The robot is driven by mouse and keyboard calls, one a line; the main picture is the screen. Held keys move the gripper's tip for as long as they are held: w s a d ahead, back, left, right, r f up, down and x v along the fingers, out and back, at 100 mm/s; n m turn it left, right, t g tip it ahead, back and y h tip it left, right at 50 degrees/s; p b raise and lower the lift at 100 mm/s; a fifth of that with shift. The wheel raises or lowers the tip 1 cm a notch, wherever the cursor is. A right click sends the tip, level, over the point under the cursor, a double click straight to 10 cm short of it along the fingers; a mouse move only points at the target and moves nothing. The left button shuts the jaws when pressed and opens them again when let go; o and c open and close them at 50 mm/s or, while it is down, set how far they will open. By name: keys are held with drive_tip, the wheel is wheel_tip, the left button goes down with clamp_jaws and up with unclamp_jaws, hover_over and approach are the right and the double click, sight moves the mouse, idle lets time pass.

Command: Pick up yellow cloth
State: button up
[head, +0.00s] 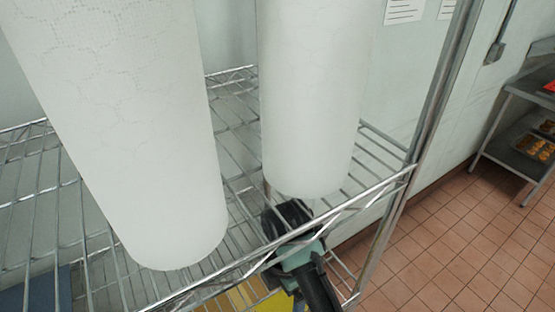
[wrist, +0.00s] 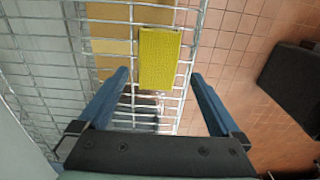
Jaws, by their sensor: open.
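The yellow cloth (wrist: 160,58) shows in the wrist view as a flat, upright rectangle with a textured face. It lies on the wire shelf (wrist: 135,122), near the shelf's right edge. My gripper (wrist: 160,77) is open, with its two blue fingers spread wide and nothing between them. The cloth appears ahead of the gripper, roughly centred between the fingertips; I see no contact. In the head view my arm reaches under the upper wire shelf, and my fingers cannot be made out. A yellow patch (head: 245,294) shows below that shelf; I cannot tell whether it is the cloth.
Two large white paper rolls (head: 125,130) (head: 315,95) stand on the upper wire shelf (head: 240,170). A metal post (head: 440,90) rises at its right corner. Tan boxes (wrist: 110,47) lie below the cloth's shelf. Tiled floor (head: 450,240) is open at right, before a metal table (head: 520,150).

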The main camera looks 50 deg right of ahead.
sight(281, 306)
drive_tip(key=shift+f+p, duration=0.6)
drive_tip(key=shift+f, duration=0.2)
drive_tip(key=shift+w+a+f+p, duration=0.1)
drive_tip(key=shift+f+p, duration=0.2)
drive_tip(key=shift+f, duration=0.75)
drive_tip(key=shift+w+a+f+p, duration=0.1)
drive_tip(key=shift+f+p, duration=0.15)
drive_tip(key=shift+f, duration=0.75)
drive_tip(key=shift+d, duration=0.1)
drive_tip(key=c, duration=1.1)
